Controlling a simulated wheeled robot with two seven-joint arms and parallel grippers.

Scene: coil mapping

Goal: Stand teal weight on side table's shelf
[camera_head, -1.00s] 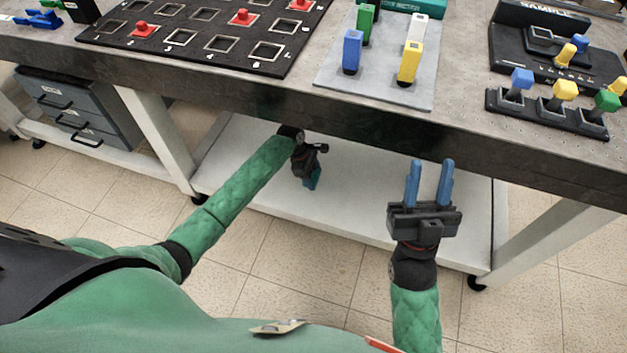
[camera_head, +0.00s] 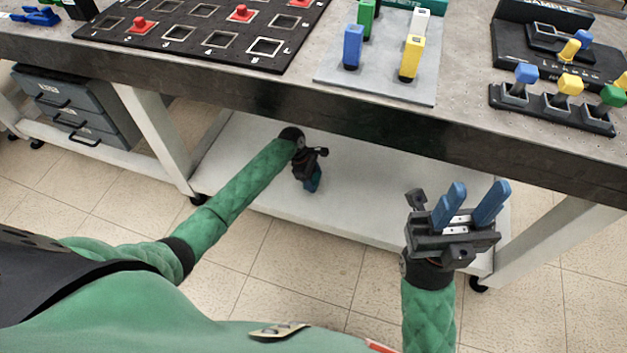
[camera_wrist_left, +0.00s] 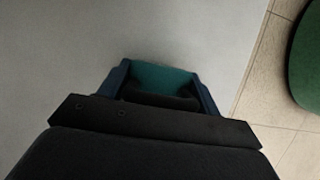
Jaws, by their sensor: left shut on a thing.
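The teal weight (camera_wrist_left: 155,77) is between the fingers of my left gripper (camera_wrist_left: 160,85) in the left wrist view, one finger against each side. Whether the weight touches the shelf cannot be told. My right gripper (camera_head: 470,204) is open and empty, its blue fingers pointing up, in front of the table's edge.
The dark table edge (camera_head: 290,112) runs above the left arm. On the tabletop are a black grid board (camera_head: 200,38), a grey plate with coloured blocks (camera_head: 385,85) and a black rack with coloured knobs (camera_head: 555,110). The shelf around the weight is clear. Grey drawers (camera_head: 75,110) stand at left.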

